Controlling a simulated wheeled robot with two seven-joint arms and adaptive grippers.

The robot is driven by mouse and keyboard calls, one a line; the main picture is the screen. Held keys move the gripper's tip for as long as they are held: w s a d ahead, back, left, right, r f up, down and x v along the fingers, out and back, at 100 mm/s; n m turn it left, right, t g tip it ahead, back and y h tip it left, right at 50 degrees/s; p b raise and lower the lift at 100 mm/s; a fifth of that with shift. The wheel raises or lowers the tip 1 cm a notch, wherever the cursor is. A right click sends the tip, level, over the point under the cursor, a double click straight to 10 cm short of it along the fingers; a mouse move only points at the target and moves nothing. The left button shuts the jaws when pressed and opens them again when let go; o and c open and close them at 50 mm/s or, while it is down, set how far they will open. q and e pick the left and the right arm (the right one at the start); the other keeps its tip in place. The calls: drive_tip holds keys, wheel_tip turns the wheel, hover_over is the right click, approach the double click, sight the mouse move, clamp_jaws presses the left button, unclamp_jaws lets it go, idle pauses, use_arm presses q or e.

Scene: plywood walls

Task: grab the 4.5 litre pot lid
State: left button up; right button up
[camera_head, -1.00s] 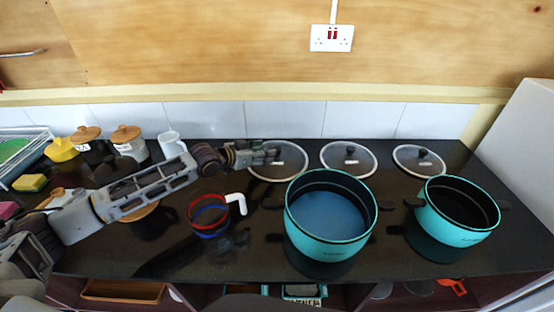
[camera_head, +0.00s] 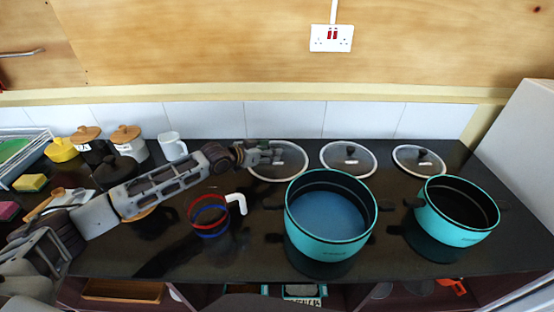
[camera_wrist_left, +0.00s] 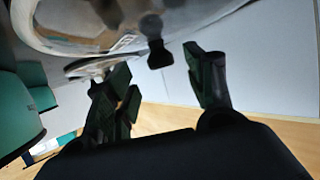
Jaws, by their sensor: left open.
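Three glass lids with pale rims and dark knobs lie in a row at the back of the black counter: a left lid (camera_head: 291,171), a middle lid (camera_head: 348,171) and a right lid (camera_head: 419,169). No size marking is readable on them. My left gripper (camera_head: 273,152) is open over the left lid and hides its knob in the head view. In the left wrist view, the lid's glass (camera_wrist_left: 85,20) fills the top, and its dark knob (camera_wrist_left: 157,54) shows near the gap between the open fingers (camera_wrist_left: 162,84). Contact with it cannot be told. My right gripper is not seen.
A large teal pot (camera_head: 330,248) and a smaller teal pot (camera_head: 455,232) stand in front of the lids. Red and blue rings with a white handle (camera_head: 209,214) stand left of them. A white mug (camera_head: 173,147) and lidded jars (camera_head: 128,142) are behind my left arm.

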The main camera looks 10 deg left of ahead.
use_arm(q)
drive_tip(key=shift+x, duration=0.8)
drive_tip(key=shift+w+d+f, duration=0.2)
drive_tip(key=shift+w+d, duration=0.15)
drive_tip(key=shift+w, duration=0.3)
drive_tip(key=shift+w+d+f, duration=0.2)
drive_tip(key=shift+w+d, duration=0.1)
drive_tip(key=shift+w, duration=0.15)
drive_tip(key=shift+w+d+f, duration=0.1)
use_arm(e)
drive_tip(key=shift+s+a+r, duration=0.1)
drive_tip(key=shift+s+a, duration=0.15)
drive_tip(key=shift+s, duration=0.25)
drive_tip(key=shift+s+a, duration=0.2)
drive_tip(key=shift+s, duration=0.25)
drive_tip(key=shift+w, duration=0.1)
